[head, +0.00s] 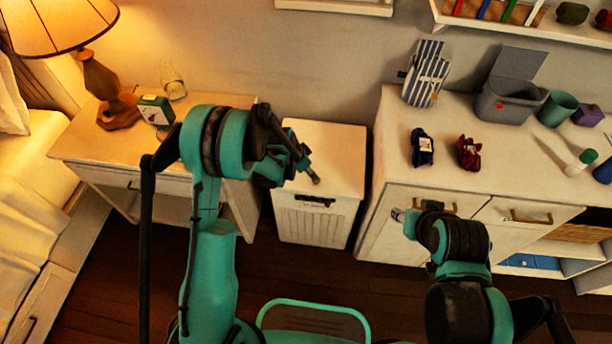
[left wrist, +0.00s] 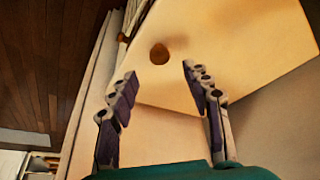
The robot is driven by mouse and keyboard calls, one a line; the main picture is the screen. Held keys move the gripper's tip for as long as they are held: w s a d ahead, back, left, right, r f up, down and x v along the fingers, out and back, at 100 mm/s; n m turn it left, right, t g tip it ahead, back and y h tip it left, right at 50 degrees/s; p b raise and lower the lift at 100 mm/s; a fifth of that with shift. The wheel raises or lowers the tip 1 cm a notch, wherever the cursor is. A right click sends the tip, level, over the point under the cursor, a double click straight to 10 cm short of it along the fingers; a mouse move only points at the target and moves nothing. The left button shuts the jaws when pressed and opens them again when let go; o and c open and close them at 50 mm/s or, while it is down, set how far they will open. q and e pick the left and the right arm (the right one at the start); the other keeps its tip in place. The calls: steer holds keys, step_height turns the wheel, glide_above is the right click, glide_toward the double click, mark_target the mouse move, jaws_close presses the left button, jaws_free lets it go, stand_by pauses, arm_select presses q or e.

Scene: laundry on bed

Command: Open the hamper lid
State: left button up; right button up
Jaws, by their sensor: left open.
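The white hamper (head: 315,225) stands between the nightstand and the dresser, with a slatted front and a dark handle-like strip near its top edge. Its pale lid (head: 335,145) looks flat and closed. My left gripper (head: 308,172) is over the lid, partly hidden by its own arm. In the left wrist view, my left gripper (left wrist: 160,82) has its fingers spread and empty. A round brown knob (left wrist: 159,54) on a pale panel lies beyond and between the fingertips, apart from them. My right gripper (head: 398,215) is by the dresser front; its finger state is unclear.
The nightstand (head: 75,145) with a lamp (head: 100,90) is left of the hamper. The dresser (head: 395,150) on the right holds a grey box (head: 505,105), a striped carton (head: 426,75) and small items. The bed (head: 30,220) is far left.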

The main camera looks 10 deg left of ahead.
arm_select(q)
steer(key=b+x, duration=0.2)
steer(key=x, duration=0.5)
steer(key=shift+r, duration=0.1)
jaws_close()
steer(key=shift+r, duration=0.1)
